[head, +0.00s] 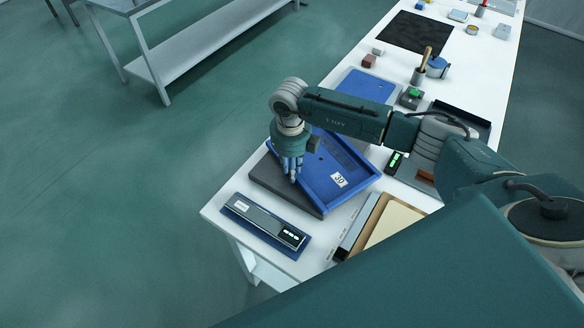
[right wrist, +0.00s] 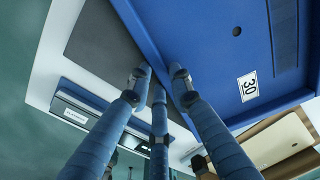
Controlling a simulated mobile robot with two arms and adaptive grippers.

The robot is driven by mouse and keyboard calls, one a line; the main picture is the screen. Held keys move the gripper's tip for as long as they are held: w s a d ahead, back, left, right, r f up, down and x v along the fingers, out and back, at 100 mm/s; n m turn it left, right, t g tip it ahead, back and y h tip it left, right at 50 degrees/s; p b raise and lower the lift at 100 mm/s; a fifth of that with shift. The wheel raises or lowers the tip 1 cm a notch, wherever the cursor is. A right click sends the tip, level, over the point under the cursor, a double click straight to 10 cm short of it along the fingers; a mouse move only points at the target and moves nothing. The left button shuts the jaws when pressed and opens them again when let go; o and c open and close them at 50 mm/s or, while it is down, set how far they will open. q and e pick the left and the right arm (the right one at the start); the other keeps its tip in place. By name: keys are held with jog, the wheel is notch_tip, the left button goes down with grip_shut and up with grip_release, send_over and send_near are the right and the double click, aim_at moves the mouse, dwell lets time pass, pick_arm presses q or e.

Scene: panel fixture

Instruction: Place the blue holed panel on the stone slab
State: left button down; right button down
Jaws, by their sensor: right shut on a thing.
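The blue holed panel (head: 335,168) is a shallow rimmed tray shape with a white number label; in the right wrist view the panel (right wrist: 205,50) shows a round hole and a dark slotted strip. My right gripper (head: 293,176) is shut on the panel's left rim; its fingertips also show in the right wrist view (right wrist: 160,82). The stone slab (head: 285,194) is dark grey and flat on the table, partly covered by the panel; its bare left part shows in the right wrist view (right wrist: 105,45). The panel overhangs the slab to the right. I cannot tell whether they touch.
A device with a lit display (head: 265,224) lies on the front table corner, close to the slab. A tan board in a tray (head: 393,222) is to the right. Another blue plate (head: 368,86), a cup with a brush (head: 418,75) and a black mat (head: 412,32) are farther back.

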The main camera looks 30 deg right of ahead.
pick_arm(q)
jog(key=shift+a, duration=0.2)
